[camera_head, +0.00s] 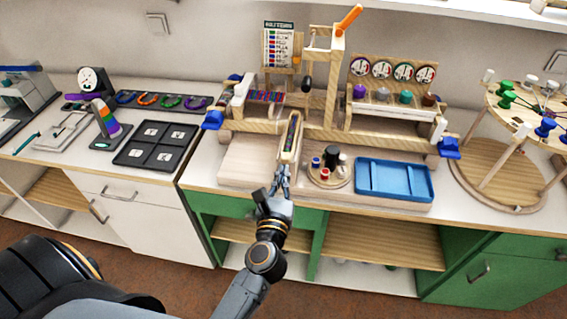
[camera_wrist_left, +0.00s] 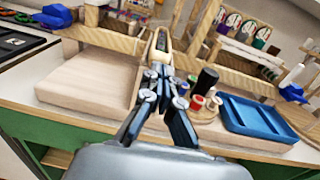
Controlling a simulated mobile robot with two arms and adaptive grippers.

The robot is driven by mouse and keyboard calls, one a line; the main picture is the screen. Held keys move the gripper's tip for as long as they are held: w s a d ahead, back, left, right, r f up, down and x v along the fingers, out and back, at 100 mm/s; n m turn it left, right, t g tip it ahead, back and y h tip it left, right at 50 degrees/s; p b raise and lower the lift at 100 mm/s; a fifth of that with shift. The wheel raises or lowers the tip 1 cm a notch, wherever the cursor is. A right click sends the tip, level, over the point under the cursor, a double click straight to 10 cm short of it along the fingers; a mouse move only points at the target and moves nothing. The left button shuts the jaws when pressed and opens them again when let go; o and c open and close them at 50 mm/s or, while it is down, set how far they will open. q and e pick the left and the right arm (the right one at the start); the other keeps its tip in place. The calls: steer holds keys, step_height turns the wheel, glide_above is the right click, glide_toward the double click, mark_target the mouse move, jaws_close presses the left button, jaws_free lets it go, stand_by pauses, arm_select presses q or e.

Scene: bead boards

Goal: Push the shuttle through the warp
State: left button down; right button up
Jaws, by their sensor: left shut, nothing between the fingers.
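The shuttle (camera_head: 290,138) is a long pale wooden piece with a dark slot, lying lengthwise away from me at the front of the wooden loom (camera_head: 330,131). Its near end also shows in the left wrist view (camera_wrist_left: 162,42). Coloured warp threads (camera_head: 266,97) are stretched on the loom's left part, behind and left of the shuttle. My left gripper (camera_head: 283,168) is shut and empty, its fingertips pointing at the shuttle's near end. In the wrist view the fingertips (camera_wrist_left: 162,70) sit just in front of that end; I cannot tell whether they touch. My right gripper is not in view.
A round board with small spools (camera_head: 343,180) stands close right of my gripper, and a blue tray (camera_head: 395,181) lies further right. A bare wooden block (camera_head: 247,160) is on the left. A round peg stand (camera_head: 500,181) fills the right end.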

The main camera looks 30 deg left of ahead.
arm_select(q)
steer(key=shift+x, duration=1)
